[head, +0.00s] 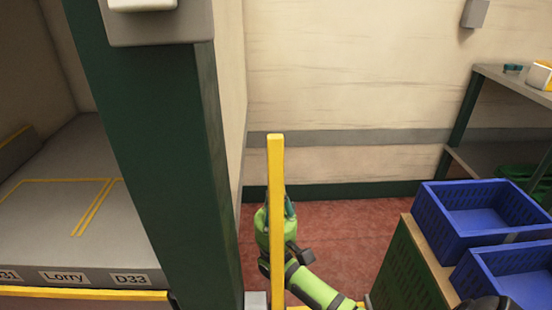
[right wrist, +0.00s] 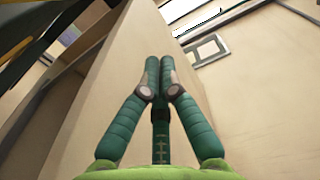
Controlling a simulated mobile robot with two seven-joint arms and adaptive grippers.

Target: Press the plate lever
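A yellow upright bar (head: 276,190) stands in the middle of the head view, beside a dark green post; I cannot tell whether it is the plate lever. My right arm comes in from the lower right, and my right gripper (head: 290,208) is partly hidden behind the bar. I cannot tell whether they touch. In the right wrist view my right gripper (right wrist: 160,62) has its two dark green fingers together, with nothing visible between them. No plate can be made out. My left gripper is not in view.
The dark green post (head: 150,150) carries a grey box (head: 160,28) at the top. A grey deck (head: 60,215) with yellow lines lies left. Blue crates (head: 440,222) stand right on a green-sided stand (head: 405,270), near a grey shelf (head: 515,80). Red floor (head: 350,225) is open between.

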